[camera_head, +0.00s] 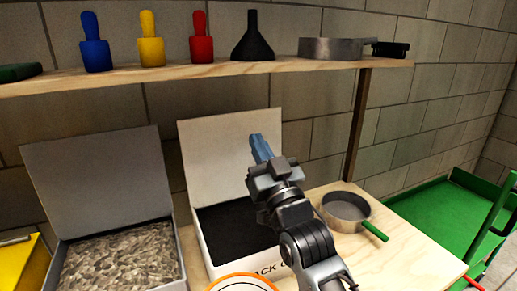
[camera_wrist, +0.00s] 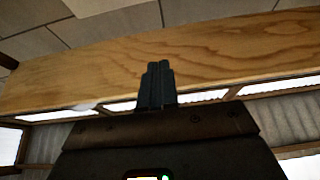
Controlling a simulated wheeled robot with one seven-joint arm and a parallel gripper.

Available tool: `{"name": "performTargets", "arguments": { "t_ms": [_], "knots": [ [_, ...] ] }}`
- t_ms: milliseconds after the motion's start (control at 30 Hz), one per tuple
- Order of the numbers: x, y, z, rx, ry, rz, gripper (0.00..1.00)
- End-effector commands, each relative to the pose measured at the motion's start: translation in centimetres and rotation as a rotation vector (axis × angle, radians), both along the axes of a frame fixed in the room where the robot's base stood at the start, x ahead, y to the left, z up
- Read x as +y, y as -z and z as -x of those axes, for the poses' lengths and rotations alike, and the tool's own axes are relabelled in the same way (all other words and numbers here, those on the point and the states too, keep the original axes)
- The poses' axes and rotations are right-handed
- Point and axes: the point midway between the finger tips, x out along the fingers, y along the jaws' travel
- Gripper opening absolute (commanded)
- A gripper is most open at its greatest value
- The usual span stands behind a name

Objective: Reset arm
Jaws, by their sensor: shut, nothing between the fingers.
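My gripper (camera_head: 262,148) is raised in front of the open lid of the white box, with its blue fingers together and nothing between them. In the wrist view, my gripper (camera_wrist: 157,75) points up toward the wooden shelf, its fingers closed side by side. My arm comes up from the bottom of the head view and hides part of the white box.
The wooden shelf (camera_head: 230,76) above holds blue, yellow and red tools, a black funnel (camera_head: 253,40) and a grey pan (camera_head: 330,48). Below are a gravel box (camera_head: 120,265), a white box (camera_head: 200,250) with black contents, and a green-handled pan (camera_head: 345,208). A green cart (camera_head: 440,215) stands right.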

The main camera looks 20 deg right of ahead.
Motion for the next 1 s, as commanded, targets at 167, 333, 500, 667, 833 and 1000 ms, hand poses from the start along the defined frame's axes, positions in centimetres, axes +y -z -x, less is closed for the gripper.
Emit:
{"name": "performTargets", "arguments": {
  "t_ms": [167, 333, 500, 667, 833, 1000],
  "knots": [
    [0.0, 0.0, 0.5, 0.001, 0.000, 0.000, 0.00],
    [0.0, 1.8, 1.8, 0.027, 0.000, -0.001, 0.00],
    [0.1, 7.1, 6.5, 0.108, 0.000, -0.002, 0.00],
    [0.1, 11.9, 12.3, 0.197, 0.000, -0.004, 0.00],
    [0.1, 15.5, 18.5, 0.285, 0.000, -0.004, 0.00],
    [0.1, 17.9, 24.8, 0.376, 0.000, -0.004, 0.00]
  ]
}}
